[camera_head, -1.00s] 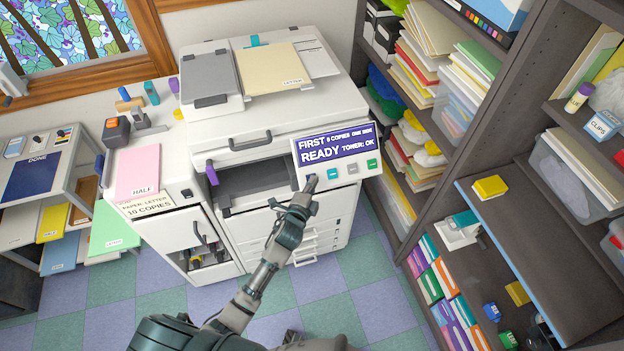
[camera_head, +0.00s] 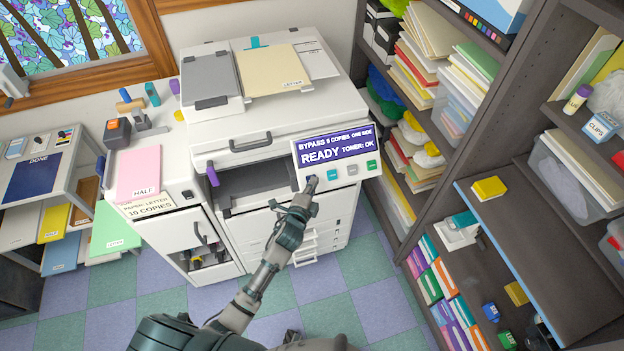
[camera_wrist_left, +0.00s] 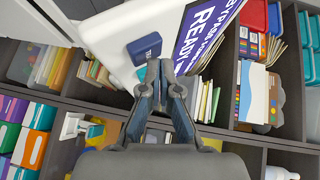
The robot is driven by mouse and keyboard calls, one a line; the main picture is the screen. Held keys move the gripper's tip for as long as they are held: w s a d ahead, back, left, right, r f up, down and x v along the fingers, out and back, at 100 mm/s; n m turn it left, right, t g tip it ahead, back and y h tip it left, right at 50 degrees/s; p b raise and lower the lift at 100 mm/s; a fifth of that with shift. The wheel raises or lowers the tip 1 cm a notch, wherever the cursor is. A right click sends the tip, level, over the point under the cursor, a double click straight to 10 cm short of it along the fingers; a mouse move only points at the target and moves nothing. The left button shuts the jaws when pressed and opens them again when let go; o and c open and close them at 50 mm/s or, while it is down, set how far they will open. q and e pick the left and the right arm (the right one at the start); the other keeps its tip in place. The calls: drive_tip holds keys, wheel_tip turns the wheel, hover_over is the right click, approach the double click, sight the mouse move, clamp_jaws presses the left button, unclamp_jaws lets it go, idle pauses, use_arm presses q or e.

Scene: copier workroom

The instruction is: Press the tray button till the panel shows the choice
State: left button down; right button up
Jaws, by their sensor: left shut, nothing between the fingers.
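The copier's panel (camera_head: 335,145) reads "BYPASS", a copy count, "ONE SIDE", and "READY TONER: OK". Below it is a row of buttons: a dark blue one (camera_head: 311,180) at the left, then cyan, grey and green. The blue button (camera_wrist_left: 145,47) also shows in the left wrist view, with a label that is hard to read. My left gripper (camera_head: 308,189) is shut and empty, its tips at the blue button's lower edge and partly covering it. In the left wrist view the fingertips (camera_wrist_left: 164,70) lie close beside the button; I cannot tell whether they touch it.
A sign (camera_head: 149,207) left of the copier reads "PAPER: LETTER 10 COPIES". A pink "HALF" stack (camera_head: 138,172) lies behind it. A purple lever (camera_head: 213,175) stands by the copier's opening. Shelving (camera_head: 470,150) fills the right side. Tiled floor is free in front.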

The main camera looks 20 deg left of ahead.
use_arm(q)
drive_tip(key=shift+s+d+r, duration=0.2)
drive_tip(key=shift+s+r, duration=0.05)
drive_tip(key=shift+r, duration=0.05)
drive_tip(key=s+d+r+p, duration=0.1)
drive_tip(key=p, duration=0.1)
drive_tip(key=s+d+r+p, duration=0.1)
drive_tip(key=s+r+p, duration=0.1)
drive_tip(key=shift+s+d, duration=0.1)
idle(0.5)
idle(0.6)
